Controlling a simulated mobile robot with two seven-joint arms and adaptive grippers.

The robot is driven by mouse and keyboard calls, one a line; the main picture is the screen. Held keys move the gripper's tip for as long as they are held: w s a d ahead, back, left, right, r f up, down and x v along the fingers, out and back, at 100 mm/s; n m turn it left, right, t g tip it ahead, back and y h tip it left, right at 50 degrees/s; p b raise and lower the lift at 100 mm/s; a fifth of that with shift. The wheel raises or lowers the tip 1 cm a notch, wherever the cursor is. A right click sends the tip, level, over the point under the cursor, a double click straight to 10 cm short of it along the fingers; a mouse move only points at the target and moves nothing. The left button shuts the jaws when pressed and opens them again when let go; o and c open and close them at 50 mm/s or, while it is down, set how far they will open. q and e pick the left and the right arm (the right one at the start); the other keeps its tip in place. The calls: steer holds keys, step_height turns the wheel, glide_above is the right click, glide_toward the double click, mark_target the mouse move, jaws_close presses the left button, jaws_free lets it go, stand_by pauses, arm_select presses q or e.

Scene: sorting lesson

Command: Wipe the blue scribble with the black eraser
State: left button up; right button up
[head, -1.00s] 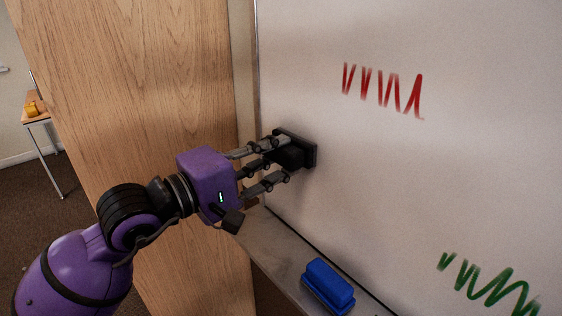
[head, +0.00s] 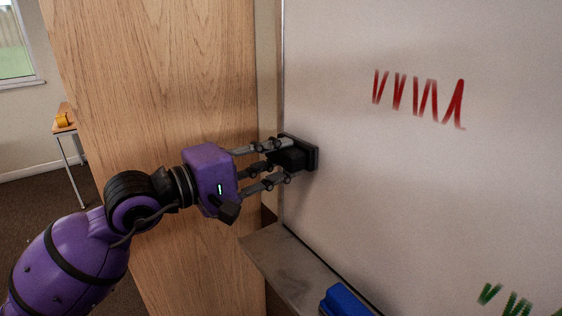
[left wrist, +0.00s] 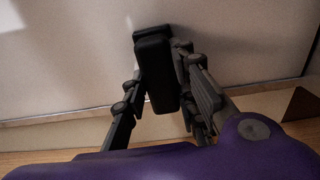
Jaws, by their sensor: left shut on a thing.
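The black eraser (head: 312,158) is in my left gripper (head: 283,160), at the left edge of the whiteboard (head: 440,190). Its pad side faces the board and looks at or very near the surface. In the left wrist view the eraser (left wrist: 157,70) sits between the fingers of the left gripper (left wrist: 160,95), which is shut on it. No blue scribble shows in either view. A red scribble (head: 418,98) is at the upper right and a green scribble (head: 512,303) is cut off at the lower right. My right gripper is not in view.
A blue eraser (head: 343,300) lies on the ledge (head: 290,265) below the board. A wooden panel (head: 160,90) stands left of the board, close to my left arm.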

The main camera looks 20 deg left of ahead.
arm_select(q)
steer(key=shift+s+a+f, duration=0.1)
steer(key=shift+s+a, duration=0.3)
steer(key=shift+s, duration=0.05)
steer(key=b+v, duration=0.1)
steer(key=v, duration=0.2)
steer(key=shift+s+a, duration=0.15)
steer(key=shift+s, duration=0.05)
steer(key=shift+s+a+b, duration=0.4)
steer(key=shift+s, duration=0.15)
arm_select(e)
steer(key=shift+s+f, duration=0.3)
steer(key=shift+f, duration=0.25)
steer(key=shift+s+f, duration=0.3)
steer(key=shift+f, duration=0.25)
arm_select(q)
steer(key=shift+b+v, duration=0.8)
steer(key=shift+v, duration=0.7)
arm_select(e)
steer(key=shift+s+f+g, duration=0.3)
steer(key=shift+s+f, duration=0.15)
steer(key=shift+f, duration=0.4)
